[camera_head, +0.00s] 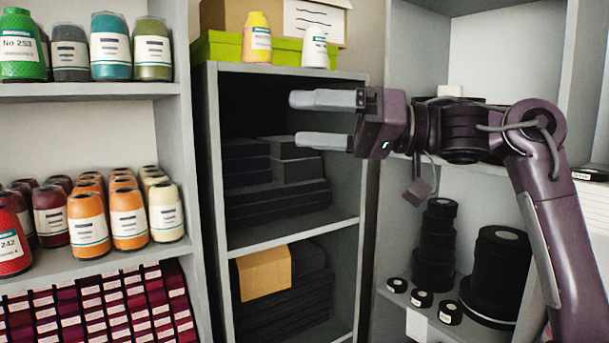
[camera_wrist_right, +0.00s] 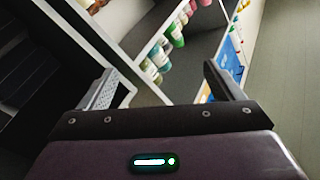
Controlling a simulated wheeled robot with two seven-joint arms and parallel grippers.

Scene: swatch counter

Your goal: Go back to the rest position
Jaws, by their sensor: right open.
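My right gripper (camera_head: 325,120) is raised in front of the tall grey cabinet in the head view, its fingers pointing left. The two pale fingers are apart with nothing between them. In the right wrist view the open fingers (camera_wrist_right: 160,85) also show a clear gap, with shelves of bottles beyond. My right arm comes in from the right side of the head view. My left gripper is not in view.
The cabinet (camera_head: 290,236) holds dark boxes (camera_head: 270,180) and a small orange-yellow box (camera_head: 264,272). Shelves at left hold labelled bottles (camera_head: 128,219) above dark red swatches (camera_head: 95,308). Stacked black discs (camera_head: 497,275) stand on the right shelf, below my arm.

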